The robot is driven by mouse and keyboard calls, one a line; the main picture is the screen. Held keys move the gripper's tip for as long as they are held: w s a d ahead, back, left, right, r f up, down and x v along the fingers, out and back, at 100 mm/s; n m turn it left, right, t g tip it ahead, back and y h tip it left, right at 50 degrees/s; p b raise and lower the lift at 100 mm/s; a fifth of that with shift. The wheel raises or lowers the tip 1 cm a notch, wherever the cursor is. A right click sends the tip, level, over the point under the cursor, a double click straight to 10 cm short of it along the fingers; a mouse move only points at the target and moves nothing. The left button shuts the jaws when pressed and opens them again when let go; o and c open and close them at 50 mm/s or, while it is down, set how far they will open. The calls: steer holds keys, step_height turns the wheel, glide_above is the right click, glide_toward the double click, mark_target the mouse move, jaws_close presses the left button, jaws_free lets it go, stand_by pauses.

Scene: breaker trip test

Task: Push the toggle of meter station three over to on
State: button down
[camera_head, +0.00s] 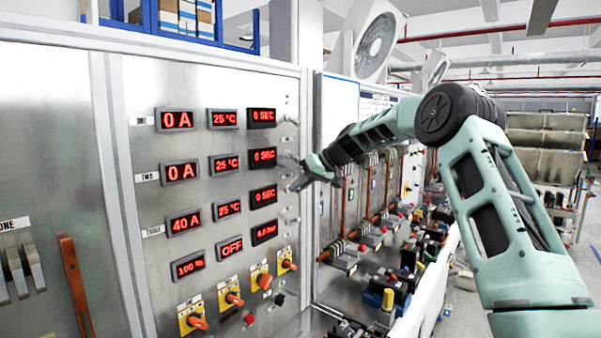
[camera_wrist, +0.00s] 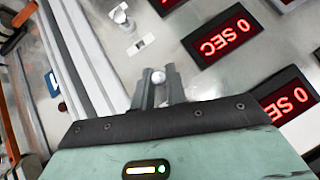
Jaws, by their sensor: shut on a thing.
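The meter panel (camera_head: 140,95) holds rows of red displays on its left and middle, with toggles along its right side. The third-row display reads 0 SEC (camera_head: 263,197), and it also shows in the wrist view (camera_wrist: 222,35). My gripper (camera_head: 288,173) is at the panel's right side, level with that row. In the wrist view, its two fingers are shut around a small pale round knob (camera_wrist: 158,77), the toggle of station three, in line with that display. The fingers hide most of the lever, so its on or off position cannot be told.
Another pale toggle (camera_wrist: 122,15) and a small white label plate (camera_wrist: 140,45) are close by. Rotary switches (camera_head: 234,298) on yellow plates sit lower on the panel. A bench (camera_head: 445,262) crowded with electrical parts runs to the right, below my arm.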

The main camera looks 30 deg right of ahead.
steer(key=shift+w+r+g+p, duration=0.15)
steer(key=shift+r+g+p, duration=0.25)
steer(key=shift+p, duration=0.6)
steer(key=shift+h, duration=0.3)
steer(key=c, duration=1.4)
jaws_free()
steer(key=shift+f, duration=0.1)
steer(key=shift+c, duration=0.2)
steer(key=b+v, duration=0.5)
steer(key=v, duration=1.2)
steer(key=shift+w+d+r, duration=0.15)
steer(key=shift+r, duration=0.15)
